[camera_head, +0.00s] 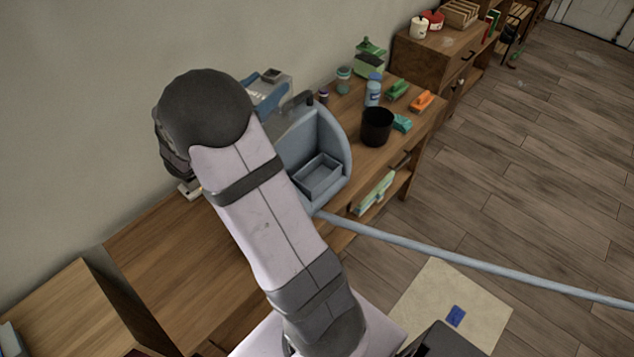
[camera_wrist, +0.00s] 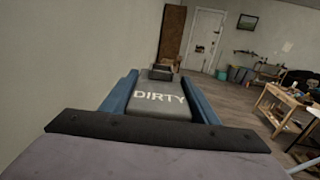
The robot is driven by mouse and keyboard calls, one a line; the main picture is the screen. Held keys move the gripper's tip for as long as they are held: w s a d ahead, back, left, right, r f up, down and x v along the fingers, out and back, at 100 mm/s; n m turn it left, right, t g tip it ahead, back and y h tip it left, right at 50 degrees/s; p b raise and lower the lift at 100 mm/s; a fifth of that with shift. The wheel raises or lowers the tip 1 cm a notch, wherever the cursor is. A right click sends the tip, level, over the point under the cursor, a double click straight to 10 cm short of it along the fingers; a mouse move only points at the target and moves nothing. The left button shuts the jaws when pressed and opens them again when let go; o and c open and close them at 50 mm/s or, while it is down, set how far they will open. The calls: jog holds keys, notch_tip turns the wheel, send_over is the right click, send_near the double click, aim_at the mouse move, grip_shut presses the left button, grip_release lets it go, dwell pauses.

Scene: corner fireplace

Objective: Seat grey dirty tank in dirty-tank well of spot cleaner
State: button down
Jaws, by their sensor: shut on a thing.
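The grey tank (camera_wrist: 160,97), marked DIRTY, is in my gripper (camera_wrist: 159,76), between its two blue fingers in the wrist view. In the head view my gripper (camera_head: 275,87) is beyond the dark wrist joint, at the far side of the spot cleaner by the wall. A little of the grey tank (camera_head: 271,75) shows there. The blue-grey spot cleaner (camera_head: 335,146) stands on the wooden bench, with an open rectangular well (camera_head: 320,178) on its near side that looks empty. My arm hides the cleaner's left part. I cannot tell whether the tank touches the cleaner.
A pale blue hose (camera_head: 470,259) runs right over the floor. The bench's left part (camera_head: 185,255) looks clear.

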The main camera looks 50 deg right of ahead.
aim_at(292, 83)
jog(key=s+d+b, duration=0.1)
jog(key=d, duration=0.1)
jog(key=d+m+g+b, duration=0.1)
jog(key=d, duration=0.1)
jog(key=s+d+g+b, duration=0.1)
jog(key=d, duration=0.1)
jog(key=shift+s+f+m+b, duration=0.3)
jog(key=shift+s+f+m, duration=0.05)
jog(key=shift+m, duration=0.05)
jog(key=shift+s+d+r+g+b, duration=0.7)
jog(key=shift+s+d+r+b, duration=0.85)
jog(key=shift+d+b, duration=1.35)
notch_tip(292, 83, down, 24)
jog(key=p, duration=0.5)
jog(key=shift+w, duration=0.2)
jog(key=shift+f, duration=0.1)
jog(key=shift+f+p, duration=0.45)
jog(key=shift+f, duration=1.35)
